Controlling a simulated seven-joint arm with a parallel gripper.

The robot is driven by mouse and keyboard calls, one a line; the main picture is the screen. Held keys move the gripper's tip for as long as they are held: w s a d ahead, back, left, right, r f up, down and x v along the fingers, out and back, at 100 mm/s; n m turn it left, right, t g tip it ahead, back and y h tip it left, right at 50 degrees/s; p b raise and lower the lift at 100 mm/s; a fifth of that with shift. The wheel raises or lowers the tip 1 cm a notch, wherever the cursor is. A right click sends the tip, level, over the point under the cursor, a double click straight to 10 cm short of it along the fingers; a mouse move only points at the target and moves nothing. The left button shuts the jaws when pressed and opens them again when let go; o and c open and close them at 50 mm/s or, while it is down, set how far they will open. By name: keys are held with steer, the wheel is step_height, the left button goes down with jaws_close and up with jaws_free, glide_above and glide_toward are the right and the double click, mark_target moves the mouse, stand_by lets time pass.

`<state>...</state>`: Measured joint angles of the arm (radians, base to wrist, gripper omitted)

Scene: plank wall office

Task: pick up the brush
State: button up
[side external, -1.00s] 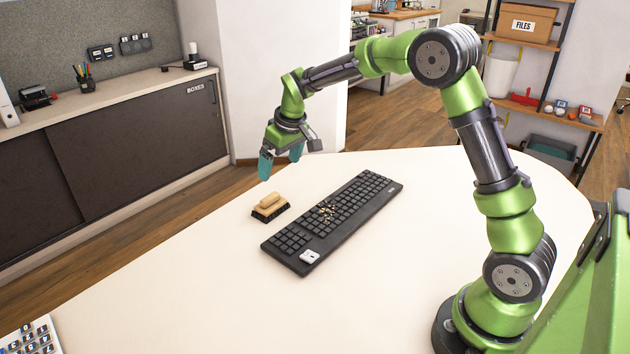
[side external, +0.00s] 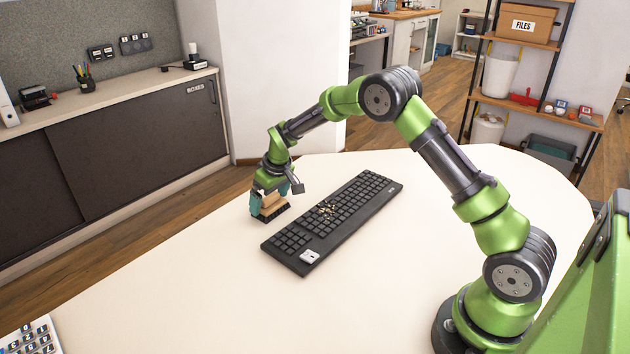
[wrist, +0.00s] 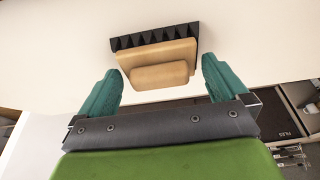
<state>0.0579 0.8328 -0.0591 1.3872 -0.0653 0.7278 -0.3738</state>
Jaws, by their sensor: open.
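The brush (side external: 270,207) has a light wooden back and handle and dark bristles. It lies bristles down on the pale table, left of the keyboard. It also shows in the wrist view (wrist: 158,62), near the top middle. My gripper (side external: 268,208) has come down at the brush, and its teal fingers partly hide it in the side view. In the wrist view my gripper (wrist: 160,90) is open, with one finger toward each end of the brush. A gap shows between each finger and the wood there. The brush rests on the table.
A black keyboard (side external: 348,229) with tan crumbs (side external: 327,210) on its keys lies just right of the brush. A white keypad (side external: 32,338) is at the lower left table corner. The table front (side external: 200,300) is clear.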

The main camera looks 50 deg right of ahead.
mark_target(272, 198)
steer(key=c, duration=0.9)
steer(key=shift+r, duration=0.5)
steer(key=v, duration=0.3)
steer(key=shift+s+f, duration=0.1)
steer(key=s, duration=0.5)
steer(key=s+a+r, duration=0.1)
steer(key=s, duration=0.9)
steer(key=shift+a+r, duration=0.15)
steer(key=shift+a, duration=0.05)
